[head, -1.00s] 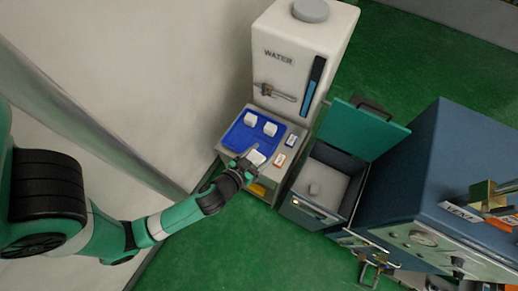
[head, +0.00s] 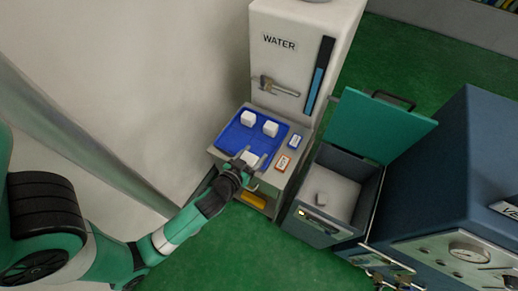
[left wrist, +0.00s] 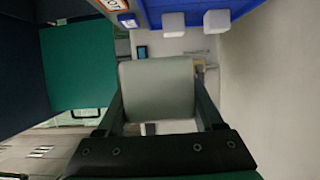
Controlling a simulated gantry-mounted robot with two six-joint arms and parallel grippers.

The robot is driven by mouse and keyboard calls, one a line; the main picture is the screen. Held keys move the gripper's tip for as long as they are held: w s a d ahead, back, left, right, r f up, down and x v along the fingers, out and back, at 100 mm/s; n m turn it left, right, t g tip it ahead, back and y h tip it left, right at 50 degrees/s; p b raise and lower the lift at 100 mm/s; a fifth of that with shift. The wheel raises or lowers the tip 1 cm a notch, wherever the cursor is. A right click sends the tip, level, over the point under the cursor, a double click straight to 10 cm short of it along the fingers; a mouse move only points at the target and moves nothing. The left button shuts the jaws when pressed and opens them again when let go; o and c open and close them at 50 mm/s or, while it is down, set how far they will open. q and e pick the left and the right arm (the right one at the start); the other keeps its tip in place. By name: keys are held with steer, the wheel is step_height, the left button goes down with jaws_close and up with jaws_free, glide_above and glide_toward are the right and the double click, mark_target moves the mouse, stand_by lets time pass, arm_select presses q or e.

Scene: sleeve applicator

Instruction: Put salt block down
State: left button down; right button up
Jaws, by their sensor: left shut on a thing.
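My left gripper (head: 242,162) is shut on a white salt block (head: 249,158) at the near edge of the blue tray (head: 228,139). In the left wrist view the held block (left wrist: 156,88) sits between the two fingers. I cannot tell whether it touches the tray. Two other white salt blocks stand apart on the far part of the tray, one on the left (head: 248,118) and one on the right (head: 270,129). They also show in the left wrist view, as one block (left wrist: 173,24) and another block (left wrist: 217,21). My right gripper is not in view.
A white water tank (head: 285,62) stands behind the tray. Two small labelled tags, one blue (head: 295,141) and one orange (head: 282,163), lie right of the tray. An open bin (head: 345,190) with a raised green lid (head: 368,127) and a small block inside stands further right, beside a blue gauge cabinet (head: 450,180).

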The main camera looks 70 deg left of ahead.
arm_select(q)
steer(key=w+a+f+b, duration=0.2)
steer(key=w+a+f, duration=0.1)
steer(key=w+a, duration=0.25)
steer(key=b, duration=0.2)
glide_above(261, 147)
steer(key=d, duration=0.1)
steer(key=f, duration=0.4)
steer(key=shift+s+f, duration=0.4)
steer(key=shift+w+a, duration=0.15)
steer(key=f, duration=0.1)
steer(key=f+b, duration=0.1)
steer(key=a+f, duration=0.1)
steer(key=shift+w+f+b, duration=0.3)
steer(key=shift+w+b, duration=0.05)
steer(key=shift+f, duration=0.3)
steer(key=shift+d+r, duration=0.1)
steer(key=shift+f, duration=0.2)
jaws_free()
